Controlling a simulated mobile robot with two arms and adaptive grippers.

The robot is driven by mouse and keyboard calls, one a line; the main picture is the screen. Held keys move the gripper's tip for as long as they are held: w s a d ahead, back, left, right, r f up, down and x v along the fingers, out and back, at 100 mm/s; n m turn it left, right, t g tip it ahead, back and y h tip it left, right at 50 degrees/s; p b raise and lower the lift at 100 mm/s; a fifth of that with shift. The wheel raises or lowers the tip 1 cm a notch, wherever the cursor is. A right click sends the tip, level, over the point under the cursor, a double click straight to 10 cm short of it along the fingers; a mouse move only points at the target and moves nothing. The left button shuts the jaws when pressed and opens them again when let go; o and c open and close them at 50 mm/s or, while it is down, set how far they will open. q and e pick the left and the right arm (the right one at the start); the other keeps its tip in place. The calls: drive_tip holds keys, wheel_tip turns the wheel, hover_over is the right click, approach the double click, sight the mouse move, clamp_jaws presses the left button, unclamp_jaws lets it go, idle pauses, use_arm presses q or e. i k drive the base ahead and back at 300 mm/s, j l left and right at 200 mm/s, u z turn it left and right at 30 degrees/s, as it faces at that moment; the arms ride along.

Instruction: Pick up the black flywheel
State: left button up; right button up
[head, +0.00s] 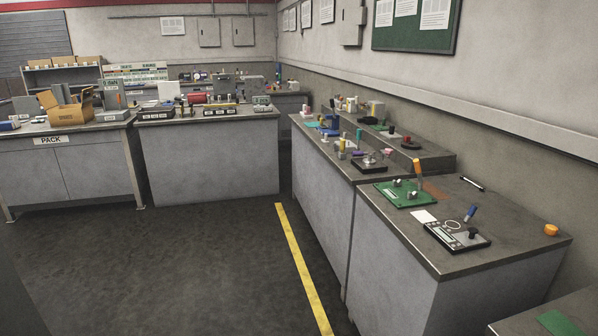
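I cannot make out a black flywheel for certain at this distance. A flat black round piece (368,120) lies on the raised shelf at the back of the right-hand benches. A small black knobbed piece (472,233) sits on a dark scale-like device (450,238) on the nearer right bench. Neither of my grippers is in view, and nothing is seen being held.
The nearer right bench (410,235) also carries a green board (404,194), a white card (424,216) and an orange piece (551,230). The packing bench (60,135) stands far left. The floor (180,265) is clear, with a yellow line (300,265).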

sight(406, 144)
drive_tip(key=i+j+u, duration=0.15)
drive_tip(key=i, duration=0.85)
drive_tip(key=i+j+u, duration=0.2)
drive_tip(key=i, duration=0.75)
drive_tip(key=i+z, duration=0.5)
drive_tip(key=i+j+z, duration=0.15)
drive_tip(key=z, duration=0.35)
drive_tip(key=i+j+z, duration=0.7)
drive_tip(key=z, duration=0.25)
